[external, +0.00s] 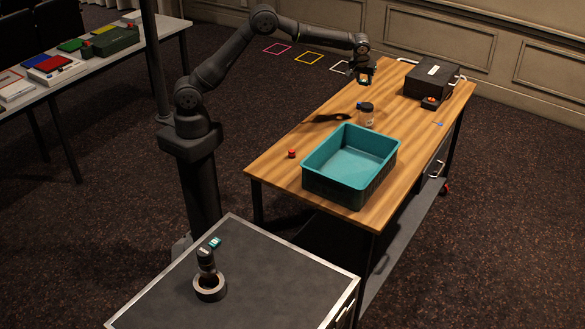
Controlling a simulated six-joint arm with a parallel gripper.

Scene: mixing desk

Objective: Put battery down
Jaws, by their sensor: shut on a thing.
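My gripper (364,80) is above the far left part of the wooden table, pointing down. It is shut on a small dark thing with an orange patch, which I take to be the battery (365,77). The battery is held above the tabletop and is mostly hidden by the fingers. The wooden table (277,172) lies under and in front of my gripper.
A teal bin (391,153) stands on the near half. A dark-lidded jar (367,119) stands behind it, below my gripper. A small red thing (291,153) is left of the bin. A black box (431,79) and red-topped item (430,102) sit at the far right.

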